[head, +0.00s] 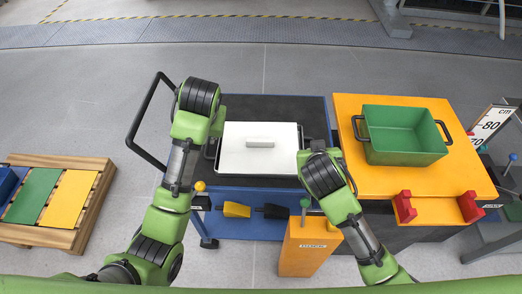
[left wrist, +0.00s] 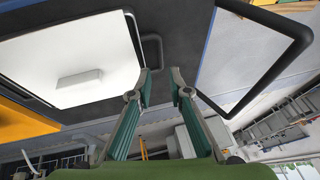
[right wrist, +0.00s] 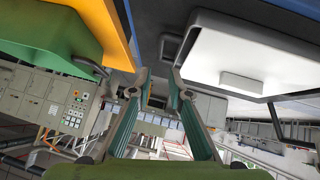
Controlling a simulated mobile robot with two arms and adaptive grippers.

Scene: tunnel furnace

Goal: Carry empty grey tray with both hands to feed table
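A pale, near-white rectangular tray (head: 240,156) lies on the dark top of a blue cart (head: 275,108). A raised pale block is in the tray's middle, and dark handles show at its sides. In the left wrist view my left gripper (left wrist: 162,82) is open, its fingertips close to the handle (left wrist: 153,50) with a gap visible. In the right wrist view my right gripper (right wrist: 158,82) is open below the other handle (right wrist: 170,46), also empty. In the head view my wrists hide both sets of fingers. I cannot tell which table is the feed table.
A green bin (head: 402,135) stands on an orange-topped table (head: 375,183) right of the cart, with red blocks at its front. A wooden pallet (head: 62,203) with coloured panels lies at left. An orange post (head: 305,250) stands before the cart. The floor behind is clear.

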